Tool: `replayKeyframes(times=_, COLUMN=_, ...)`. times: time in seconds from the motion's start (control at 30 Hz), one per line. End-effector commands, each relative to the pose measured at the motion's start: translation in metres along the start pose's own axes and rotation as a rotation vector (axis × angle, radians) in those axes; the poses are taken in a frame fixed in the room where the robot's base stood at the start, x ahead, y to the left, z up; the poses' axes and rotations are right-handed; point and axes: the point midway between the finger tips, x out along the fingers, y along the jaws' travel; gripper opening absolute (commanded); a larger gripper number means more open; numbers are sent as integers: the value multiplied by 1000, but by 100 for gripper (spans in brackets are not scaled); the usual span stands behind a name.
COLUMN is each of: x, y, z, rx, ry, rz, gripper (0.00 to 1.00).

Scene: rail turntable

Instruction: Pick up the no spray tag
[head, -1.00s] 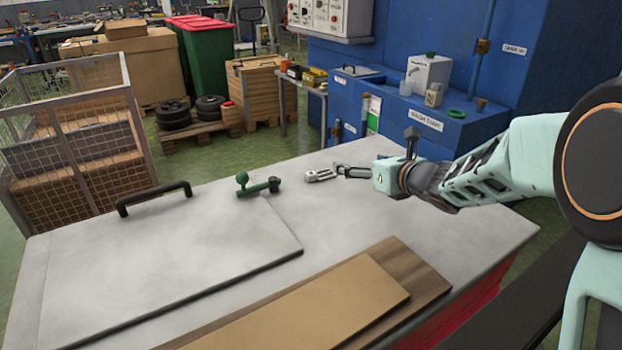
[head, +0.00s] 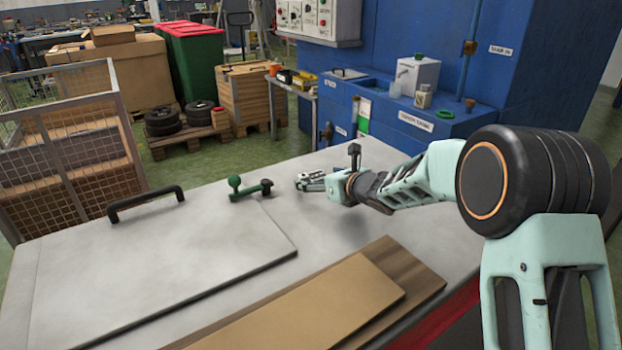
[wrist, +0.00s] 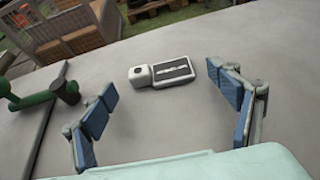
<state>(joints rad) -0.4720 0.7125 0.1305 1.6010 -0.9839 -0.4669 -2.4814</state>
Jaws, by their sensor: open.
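A small pale grey tag (wrist: 172,71) with a dark panel and unreadable light lettering lies flat on the grey metal top in the wrist view. It has a round-cornered block with a hole at its left end. My gripper (wrist: 161,90) is open, with blue-padded fingers spread to the left and right of the tag and slightly short of it. Nothing is between the pads. In the head view my gripper (head: 313,183) is low over the far part of the top and largely hides the tag.
A green clamp-like handle (head: 250,189) stands left of my gripper, by a raised plate (head: 160,265) with a black handle (head: 146,201). Brown boards (head: 320,300) lie at the front. The top right of the clamp is mostly clear.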

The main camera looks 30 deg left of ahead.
Motion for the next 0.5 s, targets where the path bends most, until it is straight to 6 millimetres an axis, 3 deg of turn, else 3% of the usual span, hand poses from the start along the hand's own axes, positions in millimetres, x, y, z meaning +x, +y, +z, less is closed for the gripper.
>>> replayKeyframes(times=0.13, x=12, y=0, z=1, rx=1, ry=-1, rz=0, gripper=82)
replayKeyframes(times=0.4, x=14, y=0, z=1, rx=0, ry=-1, rz=0, gripper=82)
replayKeyframes(times=0.5, x=14, y=0, z=1, rx=0, ry=-1, rz=-1, gripper=71)
